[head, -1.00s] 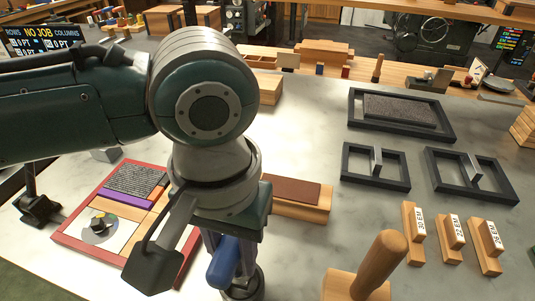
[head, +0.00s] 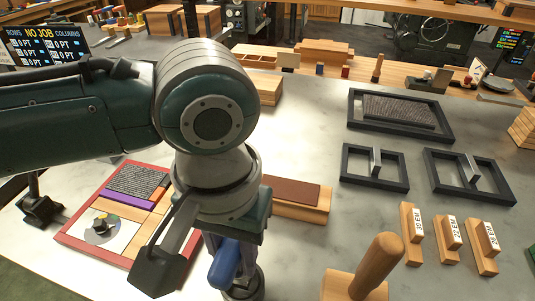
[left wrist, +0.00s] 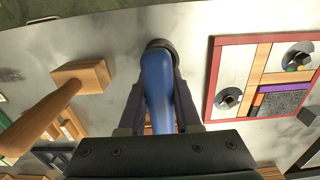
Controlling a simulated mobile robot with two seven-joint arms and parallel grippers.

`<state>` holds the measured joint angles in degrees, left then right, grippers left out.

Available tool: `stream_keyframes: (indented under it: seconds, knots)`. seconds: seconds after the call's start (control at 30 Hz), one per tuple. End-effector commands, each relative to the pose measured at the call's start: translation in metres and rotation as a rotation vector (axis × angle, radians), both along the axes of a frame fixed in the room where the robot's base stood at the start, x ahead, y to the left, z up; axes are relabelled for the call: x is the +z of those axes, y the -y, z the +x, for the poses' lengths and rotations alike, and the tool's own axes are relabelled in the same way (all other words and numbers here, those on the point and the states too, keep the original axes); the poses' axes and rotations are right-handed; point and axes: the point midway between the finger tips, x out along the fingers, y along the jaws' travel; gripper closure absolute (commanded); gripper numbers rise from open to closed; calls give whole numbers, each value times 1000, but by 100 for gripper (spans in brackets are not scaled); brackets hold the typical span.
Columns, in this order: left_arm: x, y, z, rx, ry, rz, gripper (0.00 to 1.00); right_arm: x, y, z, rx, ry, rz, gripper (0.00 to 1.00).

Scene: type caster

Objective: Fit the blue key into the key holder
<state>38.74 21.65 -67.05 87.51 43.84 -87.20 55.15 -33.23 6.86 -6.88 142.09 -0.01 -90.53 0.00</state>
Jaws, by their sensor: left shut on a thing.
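The blue key (head: 225,262) is in my left gripper (head: 238,262), low over the near part of the table. In the left wrist view the blue key (left wrist: 158,85) lies between the two fingers of the gripper (left wrist: 160,92), which is shut on it. A dark round piece, apparently the key holder (left wrist: 160,44), shows at the key's far end; it also shows below the gripper in the head view (head: 243,288). I cannot tell whether the key is seated in it or only above it. My right gripper is not in view.
A red-framed tray (head: 78,241) lies just left of the gripper. A wooden mallet (head: 375,265) stands close on the right. Wooden blocks with labels (head: 447,235) and dark frames (head: 374,185) lie farther right. The grey tabletop (head: 330,232) between is clear.

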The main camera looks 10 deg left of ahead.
Motion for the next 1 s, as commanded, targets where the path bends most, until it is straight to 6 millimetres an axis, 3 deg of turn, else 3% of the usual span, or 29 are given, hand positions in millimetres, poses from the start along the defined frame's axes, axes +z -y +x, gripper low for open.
stream_keyframes:
  seconds: [1.0]
  knots:
    - [0,0,0,0,0,0,100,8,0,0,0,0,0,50]
